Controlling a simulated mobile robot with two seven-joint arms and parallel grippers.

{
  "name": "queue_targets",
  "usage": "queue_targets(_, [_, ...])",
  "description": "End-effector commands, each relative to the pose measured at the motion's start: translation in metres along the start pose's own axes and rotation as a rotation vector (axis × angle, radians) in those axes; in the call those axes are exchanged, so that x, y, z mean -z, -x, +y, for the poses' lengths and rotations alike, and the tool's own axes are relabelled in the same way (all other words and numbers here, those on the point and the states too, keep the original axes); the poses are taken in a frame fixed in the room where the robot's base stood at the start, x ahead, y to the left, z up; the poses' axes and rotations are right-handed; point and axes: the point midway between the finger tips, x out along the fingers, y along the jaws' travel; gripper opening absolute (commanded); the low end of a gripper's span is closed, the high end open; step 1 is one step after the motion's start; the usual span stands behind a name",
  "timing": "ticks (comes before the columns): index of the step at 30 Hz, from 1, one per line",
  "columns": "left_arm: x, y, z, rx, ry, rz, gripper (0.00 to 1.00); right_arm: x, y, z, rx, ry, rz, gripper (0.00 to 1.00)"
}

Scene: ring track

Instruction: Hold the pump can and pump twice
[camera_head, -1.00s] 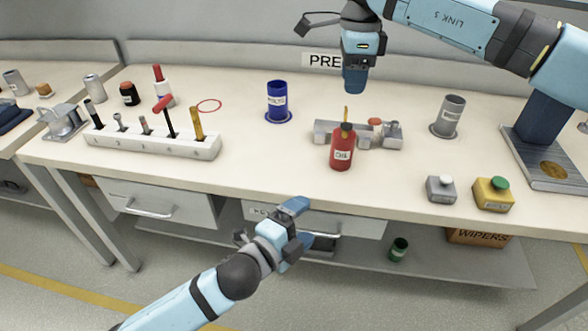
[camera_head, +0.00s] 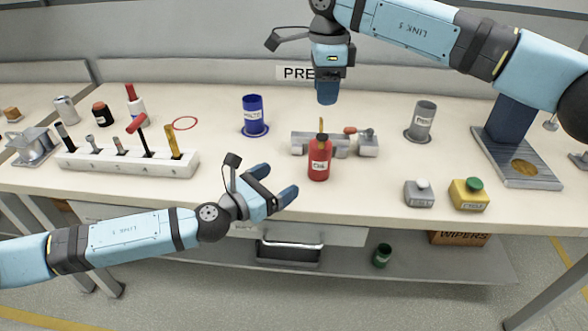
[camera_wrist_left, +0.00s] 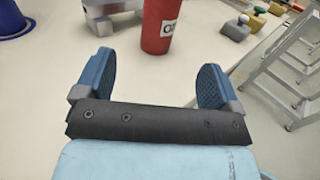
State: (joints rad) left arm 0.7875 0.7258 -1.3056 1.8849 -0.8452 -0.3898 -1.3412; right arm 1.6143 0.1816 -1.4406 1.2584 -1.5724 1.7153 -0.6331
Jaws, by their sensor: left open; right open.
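The pump can is a red can labelled OIL (camera_head: 319,163) with a black top and a thin yellow spout. It stands upright at the bench's front, before a grey vise-like fixture. My left gripper (camera_head: 281,183) is open and empty, to the left of and nearer than the can. In the left wrist view the red can (camera_wrist_left: 159,25) stands beyond the gap between my open fingers (camera_wrist_left: 155,85), not between them. My right gripper (camera_head: 327,92) points down above and behind the can, apart from it; its fingers overlap in this view.
A blue cup (camera_head: 254,118) and a grey cup (camera_head: 421,122) stand farther back. A white tool rack (camera_head: 125,163) is at left. A grey button box (camera_head: 419,194) and a yellow one with a green button (camera_head: 468,194) sit at front right. The grey fixture (camera_head: 365,144) is close behind the can.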

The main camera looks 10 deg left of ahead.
Motion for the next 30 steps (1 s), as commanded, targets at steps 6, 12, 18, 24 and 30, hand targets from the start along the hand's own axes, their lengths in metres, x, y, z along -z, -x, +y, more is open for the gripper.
queue_targets(6, [-0.002,-0.039,-0.001,0.001,0.003,-0.003,0.89,0.0,0.0,0.0,0.0,0.0,0.0,0.43])
queue_targets(12, [-0.002,-0.079,-0.001,0.0,0.003,-0.003,0.89,0.0,0.0,0.0,0.0,0.0,0.0,0.43])
queue_targets(18, [-0.002,-0.111,-0.001,0.0,0.005,-0.002,0.89,0.0,0.0,0.0,0.0,0.0,0.0,0.43])
queue_targets(24, [-0.001,-0.127,-0.001,0.0,0.006,-0.002,0.89,0.0,0.0,0.0,0.0,0.0,0.0,0.43])
queue_targets(30, [-0.001,-0.129,-0.001,0.0,0.006,-0.001,0.89,0.0,0.0,0.0,0.0,0.0,0.0,0.43])
